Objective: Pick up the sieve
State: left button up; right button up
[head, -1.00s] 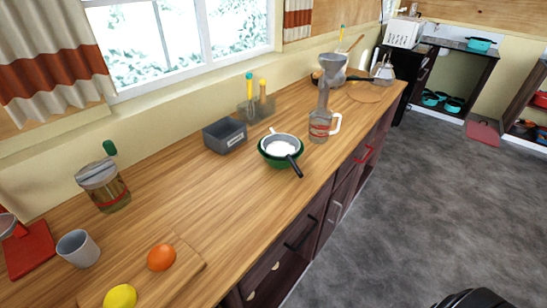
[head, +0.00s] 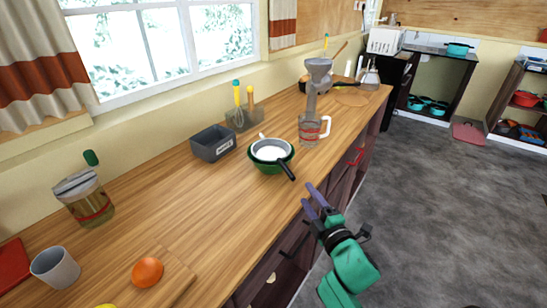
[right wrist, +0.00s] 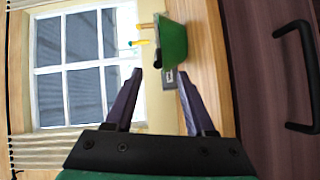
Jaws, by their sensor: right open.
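The sieve (head: 270,150) has a white-looking mesh bowl and a black handle (head: 287,171). It rests in a green bowl (head: 262,168) on the wooden counter, its handle pointing toward the front edge. My right gripper (head: 313,196) is open and empty, in front of the counter edge and just to the right of the handle, apart from it. In the right wrist view the green bowl (right wrist: 174,45) shows beyond the fingers (right wrist: 158,90), with the dark handle end (right wrist: 157,61) near it; the sieve's mesh is hidden there. My left gripper is out of view.
A grey box (head: 213,145) and a utensil holder (head: 240,118) stand behind the bowl. A glass jug (head: 310,128) with a funnel stands to its right. A jar (head: 85,200), a cup (head: 55,267) and an orange (head: 147,271) are on the left. The counter's middle is clear.

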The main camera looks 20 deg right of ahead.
aim_at(285, 165)
jog(key=w+p, duration=0.3)
jog(key=w, duration=1.1)
jog(key=shift+w+f, duration=0.15)
jog(key=shift+w, duration=0.1)
jog(key=shift+s, duration=0.1)
grip_shut()
